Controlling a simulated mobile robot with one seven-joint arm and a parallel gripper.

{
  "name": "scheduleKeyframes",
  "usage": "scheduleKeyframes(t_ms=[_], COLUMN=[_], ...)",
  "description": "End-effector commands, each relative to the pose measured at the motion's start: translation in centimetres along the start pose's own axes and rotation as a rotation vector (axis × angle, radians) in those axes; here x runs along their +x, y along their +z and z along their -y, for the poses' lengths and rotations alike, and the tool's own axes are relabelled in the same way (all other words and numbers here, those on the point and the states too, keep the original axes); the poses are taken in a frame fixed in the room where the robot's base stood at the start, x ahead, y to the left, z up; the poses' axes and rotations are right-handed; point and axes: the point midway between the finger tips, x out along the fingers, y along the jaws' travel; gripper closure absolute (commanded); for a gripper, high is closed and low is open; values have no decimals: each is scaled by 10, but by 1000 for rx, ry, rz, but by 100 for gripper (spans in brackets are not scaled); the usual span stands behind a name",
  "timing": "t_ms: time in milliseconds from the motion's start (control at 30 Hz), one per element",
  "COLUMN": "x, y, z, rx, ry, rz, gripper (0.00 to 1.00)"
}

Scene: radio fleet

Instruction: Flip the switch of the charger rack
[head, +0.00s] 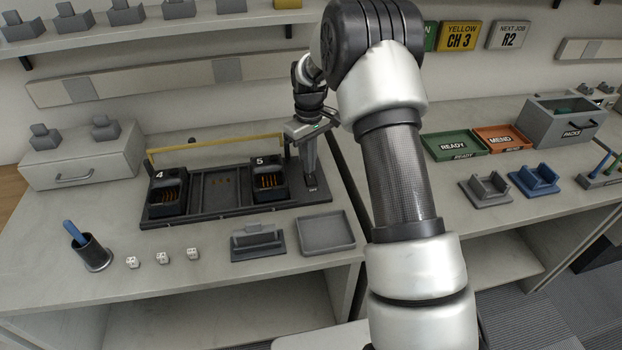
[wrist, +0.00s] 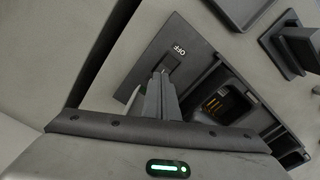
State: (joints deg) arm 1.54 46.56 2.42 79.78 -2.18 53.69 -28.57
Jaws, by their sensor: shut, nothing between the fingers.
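The charger rack (head: 215,208) is a dark tray on the left workbench, with charging pockets marked 4 (head: 168,196) and 5 (head: 270,184) and an empty middle section. My gripper (head: 311,184) points down over the rack's right end. In the wrist view its shut, empty fingers (wrist: 161,78) are at the switch (wrist: 171,62), a small dark rocker beside the word OFF. The fingers hide part of the switch. I cannot tell whether they touch it. Pocket 5 also shows in the wrist view (wrist: 228,100).
A yellow bar (head: 215,143) runs behind the rack. In front lie a grey cradle (head: 258,243), a shallow grey tray (head: 326,234), several small white dice and a dark cup (head: 92,254) with a blue-handled tool. READY (head: 455,145) and MEND trays are on the right bench.

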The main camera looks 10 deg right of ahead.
Motion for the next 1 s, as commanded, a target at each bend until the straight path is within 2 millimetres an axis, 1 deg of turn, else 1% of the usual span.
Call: scheduleKeyframes(t_ms=[367,1000], x=[1,10], y=[0,0], z=[0,0], rx=[0,0], ry=[0,0], rz=[0,0], gripper=[100,100])
